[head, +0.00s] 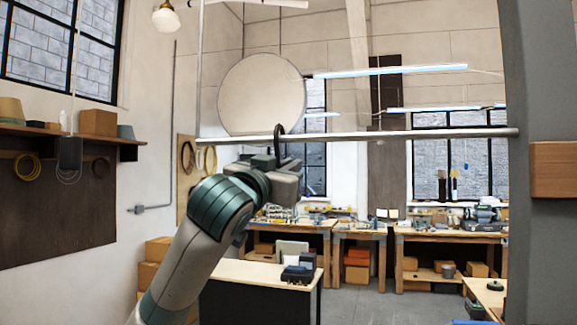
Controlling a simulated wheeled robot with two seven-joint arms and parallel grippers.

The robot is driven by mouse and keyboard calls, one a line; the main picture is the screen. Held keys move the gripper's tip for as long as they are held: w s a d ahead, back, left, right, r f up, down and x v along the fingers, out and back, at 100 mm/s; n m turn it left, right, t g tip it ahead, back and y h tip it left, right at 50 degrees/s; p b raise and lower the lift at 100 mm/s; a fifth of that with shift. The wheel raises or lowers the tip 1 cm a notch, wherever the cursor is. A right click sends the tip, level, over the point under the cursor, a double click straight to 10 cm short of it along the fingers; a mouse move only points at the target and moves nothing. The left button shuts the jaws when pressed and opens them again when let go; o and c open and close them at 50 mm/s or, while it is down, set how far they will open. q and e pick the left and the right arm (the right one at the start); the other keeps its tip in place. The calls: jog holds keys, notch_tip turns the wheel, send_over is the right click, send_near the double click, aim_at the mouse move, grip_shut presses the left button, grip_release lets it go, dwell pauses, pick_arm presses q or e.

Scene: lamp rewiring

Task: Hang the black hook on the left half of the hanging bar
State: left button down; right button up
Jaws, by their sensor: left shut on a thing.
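The hanging bar (400,135) is a long pale rod that runs level across the view, with a thin upright rod at its left end. The black hook (278,133) stands upright at the left half of the bar, its curved top just above the bar's line. I cannot tell whether it is around the bar, touching it or in front of it. My left gripper (277,162) is just below the bar, shut on the hook's lower part, which it mostly hides. My right gripper is not in view.
A large round pale disc (262,94) is behind the bar's left half. A grey column (541,230) with a wooden block (554,169) stands at the right. Workbenches (450,236) line the back.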

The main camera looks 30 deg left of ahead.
pick_arm(q)
jog(key=shift+f, duration=0.4)
jog(key=c, duration=1.8)
grip_release()
jog(key=shift+b, duration=0.3)
jog(key=shift+s+f, duration=0.15)
jog(key=shift+s, duration=0.05)
jog(key=shift+b+v, duration=3.95)
jog(key=shift+v, duration=4.5)
